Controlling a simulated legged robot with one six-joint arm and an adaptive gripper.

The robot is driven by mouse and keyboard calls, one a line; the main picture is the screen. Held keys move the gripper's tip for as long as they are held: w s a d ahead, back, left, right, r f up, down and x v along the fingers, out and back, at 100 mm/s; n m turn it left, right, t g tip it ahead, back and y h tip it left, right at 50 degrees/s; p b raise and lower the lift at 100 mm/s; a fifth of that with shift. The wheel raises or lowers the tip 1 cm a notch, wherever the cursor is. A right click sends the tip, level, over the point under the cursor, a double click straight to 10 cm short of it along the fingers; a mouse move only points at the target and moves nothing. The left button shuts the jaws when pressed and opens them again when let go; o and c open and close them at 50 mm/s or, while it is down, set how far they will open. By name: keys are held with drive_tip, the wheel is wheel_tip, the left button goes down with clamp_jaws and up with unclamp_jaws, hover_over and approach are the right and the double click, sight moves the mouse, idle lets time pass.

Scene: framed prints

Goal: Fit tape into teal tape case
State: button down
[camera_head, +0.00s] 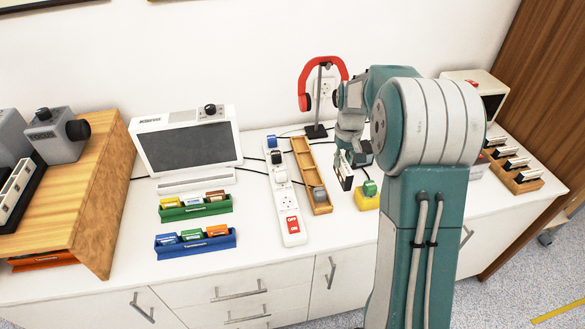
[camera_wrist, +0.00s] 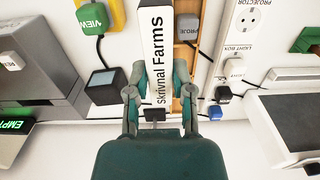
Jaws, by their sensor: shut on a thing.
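My gripper (camera_head: 350,150) is shut on a tape (camera_head: 345,176), a flat white and black piece held above the counter. In the wrist view my gripper (camera_wrist: 158,98) has a finger on each side of the tape (camera_wrist: 161,50), whose white label reads "Skrivnal Farms". I see no case that I can surely call teal. A green rack (camera_head: 170,216) with several small colored pieces stands on the counter at left, and a blue rack (camera_head: 170,252) with similar pieces stands in front of it. The held tape is apart from both racks.
A long wooden tray (camera_head: 305,160) and a white power strip (camera_head: 291,200) lie left of my gripper. A yellow box with a green plug (camera_head: 368,199) sits below it. A white screen unit (camera_head: 187,143) stands at the back. An orange tray of tapes (camera_head: 533,184) is at right.

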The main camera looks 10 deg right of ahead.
drive_tip(key=shift+w+a+f, duration=1.65)
drive_tip(key=shift+f, duration=0.5)
drive_tip(key=shift+w+a+f, duration=1.6)
drive_tip(key=shift+w+f, duration=0.05)
drive_tip(key=shift+f, duration=0.55)
drive_tip(key=shift+w+a+f, duration=1.65)
drive_tip(key=shift+f, duration=0.5)
drive_tip(key=c, duration=0.8)
unclamp_jaws()
drive_tip(key=shift+o, duration=0.2)
